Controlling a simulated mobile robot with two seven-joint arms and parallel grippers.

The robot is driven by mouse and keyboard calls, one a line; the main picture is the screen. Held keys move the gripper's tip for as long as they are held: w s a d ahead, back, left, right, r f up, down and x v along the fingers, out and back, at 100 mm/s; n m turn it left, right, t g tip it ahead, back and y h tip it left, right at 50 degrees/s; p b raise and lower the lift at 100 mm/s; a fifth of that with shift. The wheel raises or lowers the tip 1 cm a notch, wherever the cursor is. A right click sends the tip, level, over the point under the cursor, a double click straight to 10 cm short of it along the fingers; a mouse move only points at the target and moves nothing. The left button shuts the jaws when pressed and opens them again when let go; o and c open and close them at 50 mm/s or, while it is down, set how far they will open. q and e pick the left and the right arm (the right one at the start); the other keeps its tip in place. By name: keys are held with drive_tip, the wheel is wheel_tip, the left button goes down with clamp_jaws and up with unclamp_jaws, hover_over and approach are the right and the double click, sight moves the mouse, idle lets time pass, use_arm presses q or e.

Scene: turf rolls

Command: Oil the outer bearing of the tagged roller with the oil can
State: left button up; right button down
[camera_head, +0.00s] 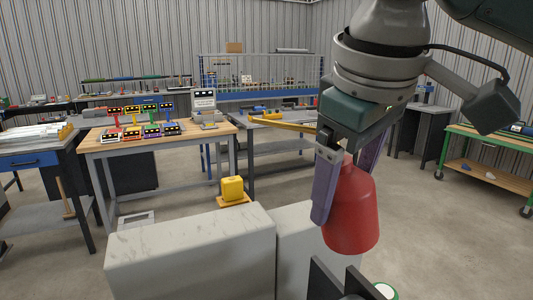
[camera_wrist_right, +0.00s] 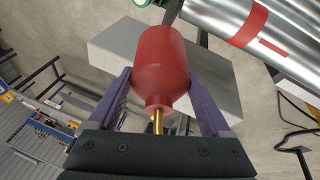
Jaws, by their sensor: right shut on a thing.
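My right gripper (camera_head: 345,190), with purple fingers, is shut on the red oil can (camera_head: 352,212). It holds the can in the air above the pale blocks. A thin brass spout (camera_head: 285,122) points left in the head view. In the right wrist view the can (camera_wrist_right: 165,65) sits between both fingers, its neck toward the palm. A shiny metal roller (camera_wrist_right: 225,20) with a red band (camera_wrist_right: 247,23) lies at the upper right. I cannot tell whether the band is the tag, and no bearing shows clearly. My left gripper is out of view.
Pale blocks (camera_head: 190,255) stand in front, with a black bracket (camera_head: 328,280) and a green-rimmed white disc (camera_head: 386,291) near the bottom edge. A yellow block (camera_head: 232,188) is behind them. Workbenches (camera_head: 150,140) with small devices line the back.

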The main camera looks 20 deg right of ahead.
use_arm(q)
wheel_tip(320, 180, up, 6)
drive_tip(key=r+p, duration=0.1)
drive_tip(key=p, duration=0.4)
use_arm(e)
drive_tip(key=w+d+f+n+t+h, duration=0.1)
drive_tip(key=d+f+n+t, duration=0.15)
drive_tip(key=d+n, duration=0.3)
drive_tip(key=w+d+f+n+t, duration=0.1)
drive_tip(key=d+f+n, duration=0.3)
drive_tip(key=d, duration=0.3)
drive_tip(key=f+b, duration=0.3)
drive_tip(key=b, duration=0.1)
drive_tip(key=f+b, duration=0.4)
drive_tip(key=shift+s+a+f, duration=0.1)
drive_tip(key=shift+s+f, duration=0.1)
drive_tip(key=shift+f, duration=0.05)
use_arm(q)
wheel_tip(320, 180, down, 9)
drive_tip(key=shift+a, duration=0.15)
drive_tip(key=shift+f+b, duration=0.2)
drive_tip(key=shift+b, duration=0.15)
use_arm(e)
drive_tip(key=shift+f, duration=0.4)
idle(0.5)
drive_tip(key=shift+r, duration=0.1)
idle(0.3)
